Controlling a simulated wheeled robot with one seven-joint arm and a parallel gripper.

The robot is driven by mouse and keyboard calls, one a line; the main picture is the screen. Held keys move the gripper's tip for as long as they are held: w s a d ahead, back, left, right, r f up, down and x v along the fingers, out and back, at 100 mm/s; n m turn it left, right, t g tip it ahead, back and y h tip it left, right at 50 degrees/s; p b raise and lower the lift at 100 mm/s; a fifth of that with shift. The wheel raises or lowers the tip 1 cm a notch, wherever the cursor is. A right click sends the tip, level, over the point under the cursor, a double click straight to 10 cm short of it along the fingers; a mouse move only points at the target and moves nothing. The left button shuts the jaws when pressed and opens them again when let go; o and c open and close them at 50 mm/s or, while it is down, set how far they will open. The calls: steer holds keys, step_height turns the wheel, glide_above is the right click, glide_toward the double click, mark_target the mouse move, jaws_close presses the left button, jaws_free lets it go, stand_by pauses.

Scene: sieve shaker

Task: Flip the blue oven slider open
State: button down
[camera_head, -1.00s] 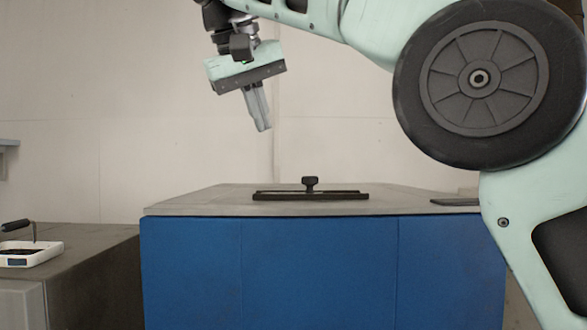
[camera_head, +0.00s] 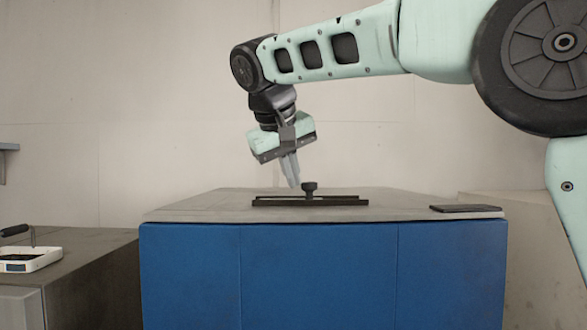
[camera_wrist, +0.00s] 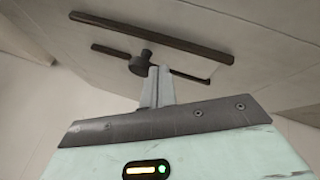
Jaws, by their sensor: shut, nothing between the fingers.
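The blue oven (camera_head: 318,275) stands in the middle of the head view with a grey top. On that top is the slider, a black knob (camera_head: 309,188) on a dark rail (camera_head: 345,200). The knob sits near the middle of the rail. My gripper (camera_head: 294,184) is shut and empty, pointing down just left of the knob. In the wrist view the knob (camera_wrist: 143,62) is just beyond the fingertips (camera_wrist: 160,70), and the rails (camera_wrist: 150,38) run across behind it. I cannot tell whether the fingers touch the knob.
A flat dark plate (camera_head: 467,209) lies at the right of the oven top. A lower grey counter (camera_head: 95,265) at the left holds a white tray (camera_head: 40,260) with a black handle. The rest of the oven top is clear.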

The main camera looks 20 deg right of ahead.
steer(key=shift+d, duration=0.25)
steer(key=d+b, duration=0.1)
steer(key=d, duration=0.1)
steer(key=s+d+b, duration=0.1)
steer(key=d, duration=0.1)
steer(key=s+d+b, duration=0.1)
steer(key=d, duration=0.2)
steer(key=shift+s+d+f, duration=0.1)
steer(key=shift+s, duration=0.05)
steer(key=shift+d, duration=0.2)
